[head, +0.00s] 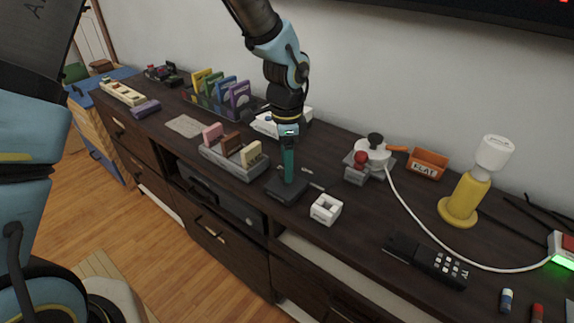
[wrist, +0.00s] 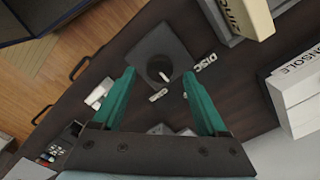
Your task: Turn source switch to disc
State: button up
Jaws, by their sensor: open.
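The source switch is a dark square base (head: 279,192) on the dark cabinet top. In the wrist view its round black knob (wrist: 160,68) has a white mark pointing to the lower right, between two label plates. One plate reads DISC (wrist: 205,64); the other plate (wrist: 158,95) is too small to read. My gripper (head: 289,181) points down over the switch, its teal fingers hiding the knob in the head view. In the wrist view my gripper (wrist: 159,74) is open, one finger on each side of the knob. I cannot tell whether the fingers touch it.
A grey holder (head: 237,170) with several coloured blocks stands left of the switch. A small white block (head: 326,208) is close on the right. A red-knobbed lever box (head: 357,169), a black remote (head: 426,261) and a yellow lamp (head: 466,197) stand farther right. The cabinet's front edge is near.

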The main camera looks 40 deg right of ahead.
jog(key=shift+f, duration=0.9)
jog(key=shift+c, duration=0.3)
grip_shut()
